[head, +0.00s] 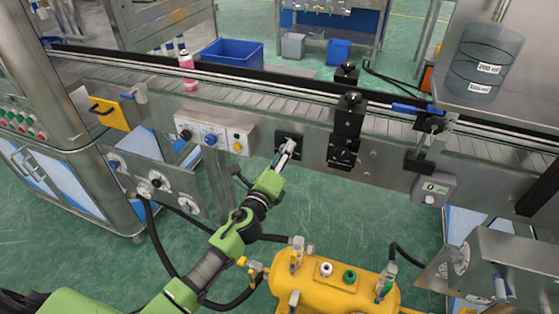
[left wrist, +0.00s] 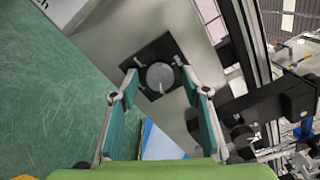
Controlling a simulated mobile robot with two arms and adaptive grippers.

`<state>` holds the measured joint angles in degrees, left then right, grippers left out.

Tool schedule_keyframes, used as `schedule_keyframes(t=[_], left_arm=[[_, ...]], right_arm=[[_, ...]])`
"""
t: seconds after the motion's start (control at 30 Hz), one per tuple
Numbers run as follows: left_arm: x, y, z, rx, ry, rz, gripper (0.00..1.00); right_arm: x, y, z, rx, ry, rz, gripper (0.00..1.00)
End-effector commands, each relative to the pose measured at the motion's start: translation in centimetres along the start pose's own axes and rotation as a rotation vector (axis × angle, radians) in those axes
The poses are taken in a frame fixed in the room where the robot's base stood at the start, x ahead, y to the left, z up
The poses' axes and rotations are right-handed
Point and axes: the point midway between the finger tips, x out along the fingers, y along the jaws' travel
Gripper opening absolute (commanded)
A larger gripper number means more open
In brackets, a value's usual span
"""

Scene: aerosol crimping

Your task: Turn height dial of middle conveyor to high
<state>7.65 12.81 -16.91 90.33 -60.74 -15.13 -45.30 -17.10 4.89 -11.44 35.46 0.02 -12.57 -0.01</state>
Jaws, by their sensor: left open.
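The height dial is a round grey knob (left wrist: 160,77) on a square black plate (left wrist: 158,52) on the front of the middle conveyor (head: 320,150). In the head view the plate (head: 291,139) shows just beyond my left gripper (head: 285,155), which partly hides the knob. In the left wrist view my left gripper (left wrist: 158,82) is open, with one finger on each side of the knob. Small gaps seem to show between fingers and knob; contact is hard to judge. My right gripper is not in view.
A control box with knobs (head: 213,136) is left of the dial. A black clamp post (head: 345,135) is close on its right. A yellow tank with valves (head: 335,288) stands below. A pink bottle (head: 186,72) stands on the belt.

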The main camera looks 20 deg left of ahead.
Motion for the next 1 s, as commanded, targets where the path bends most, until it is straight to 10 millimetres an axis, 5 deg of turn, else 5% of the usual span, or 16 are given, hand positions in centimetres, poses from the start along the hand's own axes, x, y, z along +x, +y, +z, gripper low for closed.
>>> schedule_keyframes(t=[0.6,1.0], left_arm=[[-10.4,0.1,-0.1,-0.001,0.001,0.003,0.42],[-11.9,0.1,0.0,0.000,0.001,0.001,0.42]], right_arm=[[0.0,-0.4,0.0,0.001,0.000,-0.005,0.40],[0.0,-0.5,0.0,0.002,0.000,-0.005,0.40]])
